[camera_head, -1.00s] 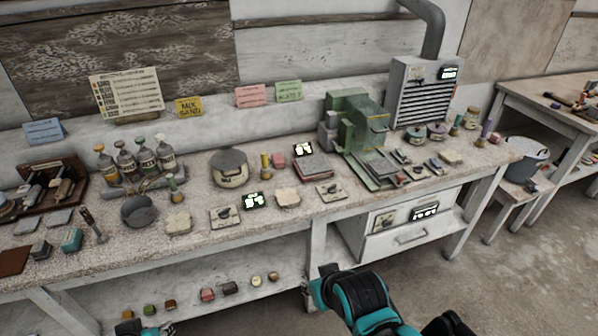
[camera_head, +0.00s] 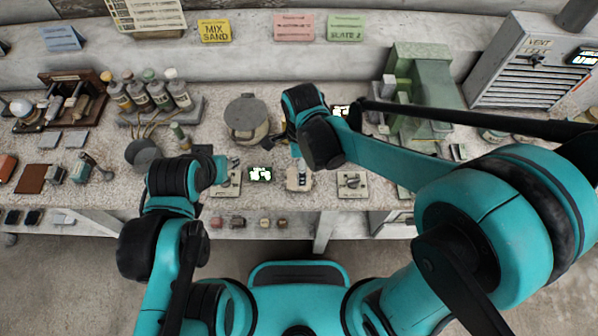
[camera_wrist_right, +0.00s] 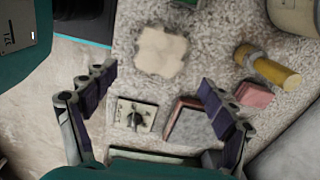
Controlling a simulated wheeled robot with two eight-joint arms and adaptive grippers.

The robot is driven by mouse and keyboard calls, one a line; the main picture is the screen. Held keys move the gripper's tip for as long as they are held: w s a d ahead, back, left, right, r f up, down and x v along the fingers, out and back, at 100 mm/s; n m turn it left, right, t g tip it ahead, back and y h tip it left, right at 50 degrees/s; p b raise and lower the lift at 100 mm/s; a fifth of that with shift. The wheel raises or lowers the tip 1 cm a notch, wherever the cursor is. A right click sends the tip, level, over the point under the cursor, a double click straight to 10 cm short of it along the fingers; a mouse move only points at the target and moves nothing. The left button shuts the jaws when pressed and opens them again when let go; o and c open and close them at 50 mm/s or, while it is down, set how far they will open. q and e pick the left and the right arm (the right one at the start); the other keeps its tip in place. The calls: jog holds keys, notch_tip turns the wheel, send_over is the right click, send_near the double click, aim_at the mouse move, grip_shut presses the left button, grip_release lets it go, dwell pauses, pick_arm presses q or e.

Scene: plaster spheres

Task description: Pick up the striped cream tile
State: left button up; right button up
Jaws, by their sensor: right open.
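A pale cream, ragged-edged tile (camera_wrist_right: 161,52) lies flat on the speckled bench in the right wrist view, beyond my fingertips. Its surface is blurred, and I cannot make out stripes.
A yellow cylinder (camera_wrist_right: 272,68) and a pink block (camera_wrist_right: 253,95) are to the right. A lit display (camera_head: 260,173) sits left of the tile.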

jog(key=shift+a+f+m, duration=0.25)
jog(key=shift+a+m, duration=0.05)
jog(key=shift+a, duration=0.05)
notch_tip(320, 180, down, 2)
jog(key=shift+f+b, duration=0.1)
jog(key=shift+b, duration=0.4)
jog(key=f+b, duration=0.1)
jog(key=f, duration=0.1)
jog(key=f+b, duration=0.1)
jog(key=f, duration=0.2)
jog(key=shift+w+d+f+b, duration=0.15)
jog(key=shift+d+f+b, duration=0.05)
jog(key=shift+f+b, duration=0.15)
jog(key=shift+r, duration=0.1)
jog(key=c, duration=1.4)
jog(key=shift+r, duration=0.1)
